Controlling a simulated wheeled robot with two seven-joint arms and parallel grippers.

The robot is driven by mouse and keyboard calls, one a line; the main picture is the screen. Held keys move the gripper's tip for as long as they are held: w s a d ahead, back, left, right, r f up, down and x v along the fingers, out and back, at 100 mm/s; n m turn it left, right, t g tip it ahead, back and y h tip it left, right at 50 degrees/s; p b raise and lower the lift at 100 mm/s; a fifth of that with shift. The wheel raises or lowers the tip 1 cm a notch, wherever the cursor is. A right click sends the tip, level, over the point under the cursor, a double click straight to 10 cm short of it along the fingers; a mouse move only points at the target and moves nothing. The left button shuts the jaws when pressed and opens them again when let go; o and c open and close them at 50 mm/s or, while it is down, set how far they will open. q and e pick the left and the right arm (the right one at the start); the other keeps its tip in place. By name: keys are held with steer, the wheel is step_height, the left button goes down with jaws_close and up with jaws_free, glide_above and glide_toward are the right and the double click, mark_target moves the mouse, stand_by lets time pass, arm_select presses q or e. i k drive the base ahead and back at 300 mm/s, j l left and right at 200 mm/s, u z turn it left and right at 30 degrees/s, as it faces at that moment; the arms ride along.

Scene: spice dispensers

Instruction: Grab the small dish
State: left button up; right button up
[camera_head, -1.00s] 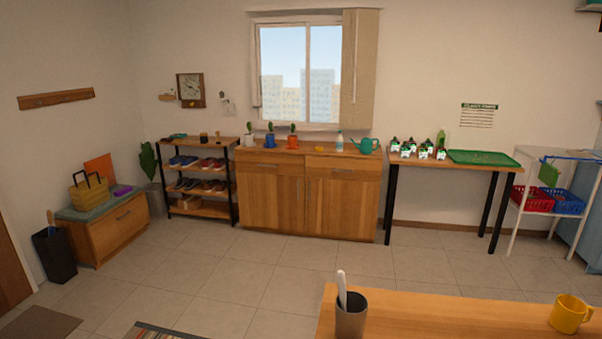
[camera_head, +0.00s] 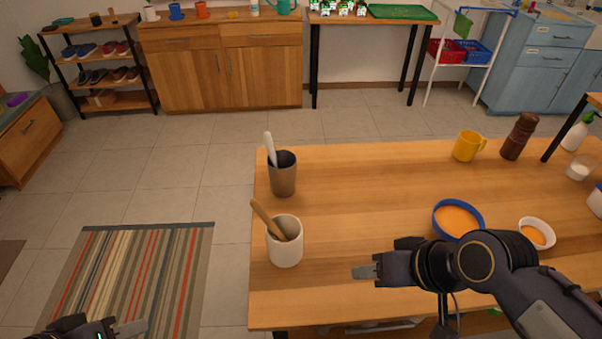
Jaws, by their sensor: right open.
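A small white dish (camera_head: 549,243) holding orange powder stands on the wooden table at the right. A larger blue-rimmed bowl (camera_head: 438,221), also with orange contents, stands just left of it. My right gripper (camera_head: 363,272) is open and empty above the table, left of and nearer than both; my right forearm reaches in from the lower right, close to the dish's near side. My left gripper (camera_head: 130,328) shows only partly at the bottom left edge, off the table; its opening cannot be made out.
On the table (camera_head: 350,190) stand a dark cup (camera_head: 284,181) and a white cup (camera_head: 286,251) with utensils, a yellow mug (camera_head: 466,147), a brown pepper mill (camera_head: 519,137) and a white bottle (camera_head: 575,137). The table's middle is clear. A striped rug (camera_head: 135,275) lies left.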

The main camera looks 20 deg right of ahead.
mark_target(542, 235)
steer(key=k+l, duration=0.4)
steer(key=k, duration=0.15)
steer(key=z, duration=1.9)
steer(key=i+l+u, duration=0.15)
steer(key=u, duration=1)
steer(key=i+l+u, duration=0.15)
steer(key=l+u, duration=0.25)
steer(key=l, duration=0.35)
steer(key=l+u, duration=0.45)
steer(key=l, duration=1.4)
steer(key=i+u, duration=0.05)
